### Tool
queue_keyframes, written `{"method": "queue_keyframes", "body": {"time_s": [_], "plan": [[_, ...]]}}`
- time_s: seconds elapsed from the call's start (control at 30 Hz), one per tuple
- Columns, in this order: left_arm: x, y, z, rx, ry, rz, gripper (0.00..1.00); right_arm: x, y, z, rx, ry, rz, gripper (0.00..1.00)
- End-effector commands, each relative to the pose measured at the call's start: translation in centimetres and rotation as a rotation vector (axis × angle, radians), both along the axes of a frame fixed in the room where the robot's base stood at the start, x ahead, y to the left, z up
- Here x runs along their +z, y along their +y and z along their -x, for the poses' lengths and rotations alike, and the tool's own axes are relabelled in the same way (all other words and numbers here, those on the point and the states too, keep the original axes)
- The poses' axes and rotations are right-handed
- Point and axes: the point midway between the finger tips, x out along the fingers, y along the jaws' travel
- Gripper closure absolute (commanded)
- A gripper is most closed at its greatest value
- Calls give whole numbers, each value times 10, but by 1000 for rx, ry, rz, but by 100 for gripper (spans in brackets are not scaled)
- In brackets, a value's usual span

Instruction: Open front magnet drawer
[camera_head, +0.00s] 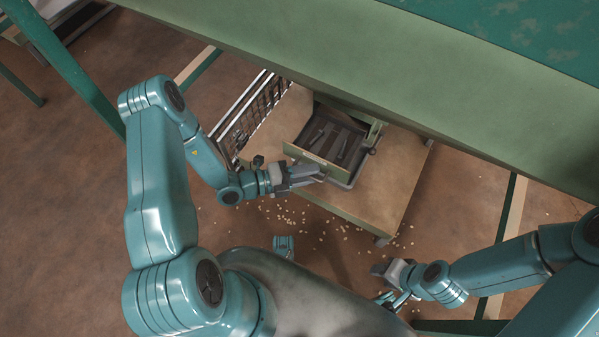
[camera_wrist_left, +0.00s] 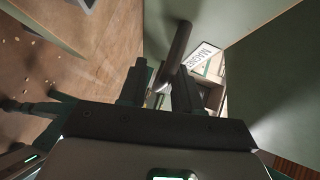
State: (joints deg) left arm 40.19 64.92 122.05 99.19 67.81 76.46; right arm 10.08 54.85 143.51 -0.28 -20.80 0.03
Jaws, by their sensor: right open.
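The front magnet drawer (camera_head: 318,162) stands pulled out of a green cabinet on a low wooden shelf in the head view, with dark bar-shaped pieces inside. My left gripper (camera_head: 322,174) is at its front panel. In the left wrist view, the dark bar handle (camera_wrist_left: 177,46) runs down between the two fingers of my left gripper (camera_wrist_left: 159,90), which look closed on it. A white label (camera_wrist_left: 202,55) with partly readable "MAGN" lettering is beside the handle. My right gripper (camera_head: 384,284) is open and empty, low and apart from the drawer.
A green tabletop (camera_head: 420,75) overhangs the cabinet from above. A wire basket (camera_head: 243,112) stands left of the wooden shelf (camera_head: 401,170). Many small nuts (camera_head: 290,215) lie scattered on the brown floor in front of the shelf.

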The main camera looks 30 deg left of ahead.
Motion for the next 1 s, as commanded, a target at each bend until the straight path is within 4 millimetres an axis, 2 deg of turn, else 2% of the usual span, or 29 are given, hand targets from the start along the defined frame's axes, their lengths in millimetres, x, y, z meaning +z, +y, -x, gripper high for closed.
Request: {"method": "queue_keyframes", "body": {"time_s": [0.17, 0.27, 0.37, 0.7, 0.87, 1.0], "plan": [[0, 1, 1, 0, 1, 1, 67, 1, 0, 0, 0, 0, 0, 57], [3, 9, 7, 3, 1, 0, 67, 3, 0, 0, 0, 0, 0, 57], [6, 23, 19, 7, 1, -2, 67, 8, 0, 0, 0, 0, 0, 57], [19, 88, 79, 7, 1, -3, 67, 21, 0, 0, 0, 0, 0, 57], [23, 109, 98, 6, 0, -3, 67, 24, 0, 0, 0, 0, 0, 57], [25, 117, 107, 2, 0, 0, 67, 24, 0, 0, 0, 0, 0, 57]]}}
